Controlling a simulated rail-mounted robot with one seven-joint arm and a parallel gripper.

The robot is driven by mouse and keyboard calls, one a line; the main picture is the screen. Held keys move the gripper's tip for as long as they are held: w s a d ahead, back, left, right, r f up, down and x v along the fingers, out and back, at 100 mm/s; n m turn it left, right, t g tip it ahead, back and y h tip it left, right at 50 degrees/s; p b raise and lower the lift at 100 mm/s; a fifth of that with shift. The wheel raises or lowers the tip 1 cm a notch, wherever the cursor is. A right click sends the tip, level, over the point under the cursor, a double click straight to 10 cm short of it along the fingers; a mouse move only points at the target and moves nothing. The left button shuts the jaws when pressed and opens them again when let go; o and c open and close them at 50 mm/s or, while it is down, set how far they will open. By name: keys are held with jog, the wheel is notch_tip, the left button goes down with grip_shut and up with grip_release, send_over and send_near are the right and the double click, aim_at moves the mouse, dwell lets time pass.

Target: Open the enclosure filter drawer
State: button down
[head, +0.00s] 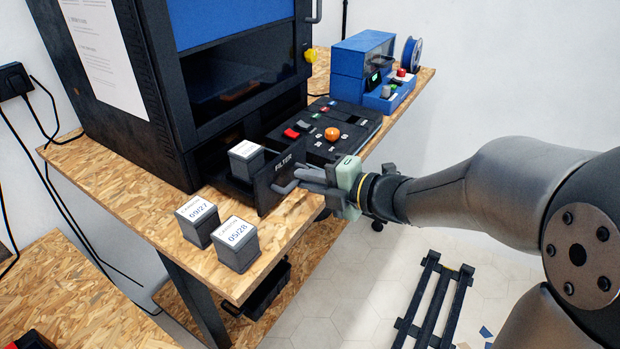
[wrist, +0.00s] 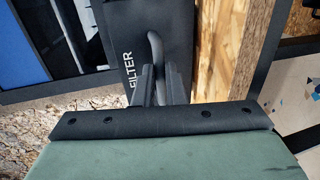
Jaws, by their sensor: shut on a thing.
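The filter drawer (head: 262,188) has a dark front marked FILTER and sticks out from the lower part of the black enclosure (head: 150,80). A dark cube with a white label (head: 246,160) sits in it. My gripper (head: 308,181) is shut on the drawer's bar handle (head: 284,189). In the wrist view, my gripper's fingers (wrist: 160,85) close around the grey handle (wrist: 155,45), beside the FILTER lettering on the drawer front (wrist: 125,40). The fingers hide part of the handle.
Two labelled cubes, one dated 09/27 (head: 198,222) and one 05/28 (head: 236,244), stand on the wooden bench (head: 150,200) in front of the enclosure. A control panel (head: 325,130) with an orange knob lies right of the drawer. A blue device (head: 365,72) stands behind it.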

jog(key=c, duration=1.5)
grip_release()
jog(key=shift+d, duration=0.1)
jog(key=b+v, duration=0.1)
jog(key=v, duration=1.6)
jog(key=shift+s+r, duration=0.1)
